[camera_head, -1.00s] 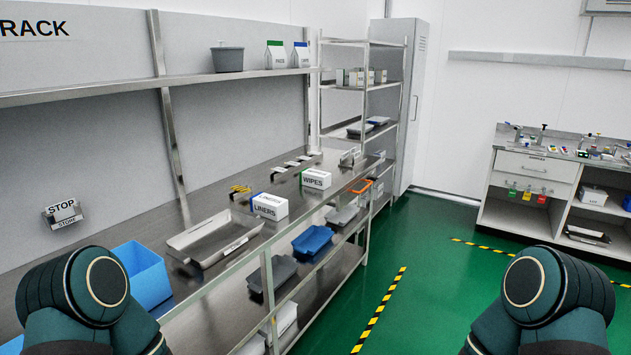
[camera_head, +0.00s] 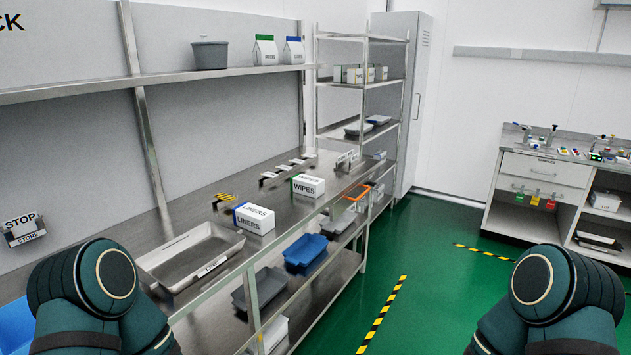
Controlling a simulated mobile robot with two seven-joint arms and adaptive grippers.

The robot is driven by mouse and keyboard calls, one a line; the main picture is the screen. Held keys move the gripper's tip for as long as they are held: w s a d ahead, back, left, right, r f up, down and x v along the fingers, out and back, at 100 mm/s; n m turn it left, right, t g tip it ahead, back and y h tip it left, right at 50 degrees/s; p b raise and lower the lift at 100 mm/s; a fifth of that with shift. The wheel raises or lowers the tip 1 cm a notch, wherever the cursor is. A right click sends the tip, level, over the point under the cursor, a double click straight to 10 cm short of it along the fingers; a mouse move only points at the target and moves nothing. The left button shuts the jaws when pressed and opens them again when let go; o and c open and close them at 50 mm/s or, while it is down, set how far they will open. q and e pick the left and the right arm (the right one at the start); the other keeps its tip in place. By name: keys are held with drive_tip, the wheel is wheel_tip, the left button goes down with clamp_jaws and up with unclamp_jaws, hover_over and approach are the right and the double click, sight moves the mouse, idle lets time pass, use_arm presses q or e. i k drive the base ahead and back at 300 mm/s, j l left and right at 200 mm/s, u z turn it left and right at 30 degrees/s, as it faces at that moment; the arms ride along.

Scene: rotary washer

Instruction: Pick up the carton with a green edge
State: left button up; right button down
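A white carton with a green edge, labelled WIPES (camera_head: 308,186), stands on the steel bench top (camera_head: 185,226) towards its far end. A similar white carton with a blue edge, labelled LINERS (camera_head: 254,219), stands nearer on the same bench. Two upright packs stand on the wall shelf, one with a green top (camera_head: 266,50) and one with a blue top (camera_head: 295,50). Parts of my two arms show at the lower left and lower right. Neither gripper is in view, and both cartons are clear of my arms.
A shallow grey tray (camera_head: 232,243) lies on the bench near me, with a blue bin (camera_head: 14,318) at the left edge. Blue (camera_head: 306,251) and grey trays sit on the shelf below. Green floor (camera_head: 438,290) is open to the right of the bench.

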sight(312, 187)
drive_tip(key=i+l, duration=0.2)
drive_tip(key=i, duration=0.2)
drive_tip(key=i+l, duration=0.2)
drive_tip(key=i, duration=0.2)
drive_tip(key=i+l, duration=0.2)
drive_tip(key=i, duration=0.2)
drive_tip(key=l+z, duration=0.05)
